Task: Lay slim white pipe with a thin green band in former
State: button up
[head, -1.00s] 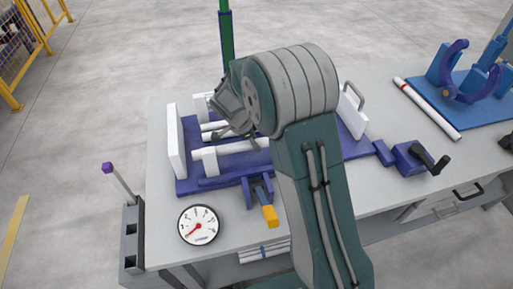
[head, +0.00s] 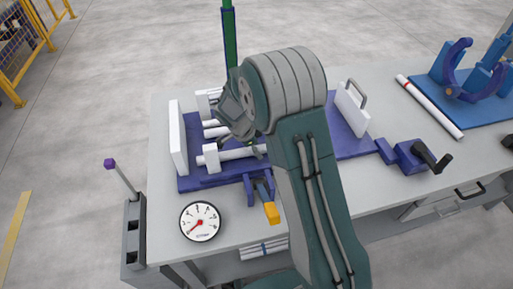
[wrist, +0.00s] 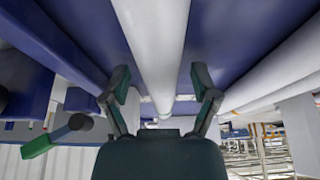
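The former (head: 200,182) is a dark blue bed with white end plates and white blocks, on the grey table. Several white pipes lie in it. The front one (head: 238,154) runs through a white block near the front edge. My gripper (head: 246,138) is low over the former, partly hidden by my arm. In the wrist view my gripper (wrist: 161,98) has its fingers apart, one on either side of a white pipe (wrist: 158,45), with gaps showing. No green band can be made out on this pipe, so I cannot tell whether it is the named one.
A white pipe with a red band (head: 432,108) lies at the right, by a blue cradle stand (head: 470,80). A crank vise (head: 415,158), a round gauge (head: 200,221) and a yellow-ended lever (head: 271,213) stand near the front. A tall green post (head: 229,40) rises behind the former.

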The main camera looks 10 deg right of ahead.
jog(key=v, duration=1.1)
jog(key=shift+r, duration=0.15)
jog(key=s+d+r+n+t+y, duration=0.2)
jog(key=s+d+r+n+y, duration=0.15)
jog(key=s+r+n, duration=0.7)
jog(key=s+d+r+n+t, duration=0.1)
jog(key=s+r+n, duration=0.1)
jog(key=s, duration=0.6)
jog(key=s+r+n+t+y, duration=0.1)
jog(key=s+r+n+t, duration=0.1)
jog(key=s+n, duration=0.3)
jog(key=s+r, duration=0.1)
jog(key=s, duration=0.2)
jog(key=shift+s+d+t, duration=0.3)
jog(key=shift+s+d, duration=0.05)
jog(key=shift+d, duration=0.05)
jog(key=shift+n, duration=0.25)
